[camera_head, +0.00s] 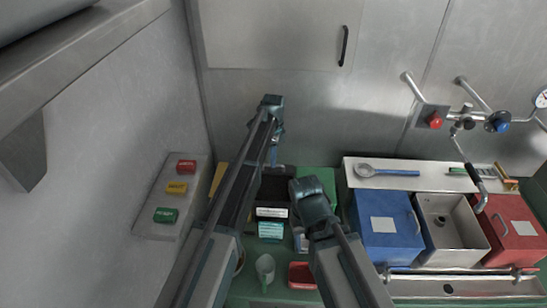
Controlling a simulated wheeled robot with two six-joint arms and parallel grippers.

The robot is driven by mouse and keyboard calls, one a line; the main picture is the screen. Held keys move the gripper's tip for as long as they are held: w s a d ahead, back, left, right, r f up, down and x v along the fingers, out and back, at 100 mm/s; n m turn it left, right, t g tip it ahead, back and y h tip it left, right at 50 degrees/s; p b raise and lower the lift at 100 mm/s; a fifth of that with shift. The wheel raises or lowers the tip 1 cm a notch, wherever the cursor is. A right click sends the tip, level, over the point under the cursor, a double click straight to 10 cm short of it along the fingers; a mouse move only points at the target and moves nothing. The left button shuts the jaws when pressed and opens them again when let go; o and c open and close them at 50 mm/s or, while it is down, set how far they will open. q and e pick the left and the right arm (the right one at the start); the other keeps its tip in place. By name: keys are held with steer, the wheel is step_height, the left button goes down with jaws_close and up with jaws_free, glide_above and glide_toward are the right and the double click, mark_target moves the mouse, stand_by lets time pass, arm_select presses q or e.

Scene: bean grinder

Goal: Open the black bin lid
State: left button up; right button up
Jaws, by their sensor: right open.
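The black bin (272,187) stands between my two arms, with a white label on its front. Its top looks dark; I cannot tell whether the lid is raised. My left gripper (274,152) hangs past the far edge of the black bin, pointing down; its jaws are too small to read. My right gripper (312,205) is just right of the bin's front, beside a green bin (324,180). It is open; its fingertips are mostly hidden by its own wrist. I see no contact with the bin.
At right stand a blue lidded box (405,240), an open metal bin (447,235) and a red lidded box (515,240). A clear scoop (265,268) and a red container (302,275) lie in front. A panel with coloured buttons (172,200) is at left.

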arm_select(q)
step_height(320, 180, up, 7)
steer(key=p, duration=0.7)
steer(key=shift+w+r, duration=0.15)
steer(key=s+f+n+b, duration=0.4)
steer(key=s+f+b, duration=0.3)
steer(key=s, duration=0.4)
steer(key=s+f+n+b, duration=0.5)
steer(key=s+f+b, duration=0.2)
steer(key=s, duration=0.5)
steer(key=s+f+n+y+b, duration=0.1)
steer(key=s+f+n+b, duration=0.3)
steer(key=s+f+b, duration=0.3)
steer(key=shift+s+f+n+b, duration=0.2)
steer(key=shift+s+b, duration=0.05)
steer(key=shift+s, duration=0.85)
steer(key=shift+s+f+n+b, duration=0.2)
steer(key=shift+s+b, duration=0.05)
steer(key=shift+s, duration=1.1)
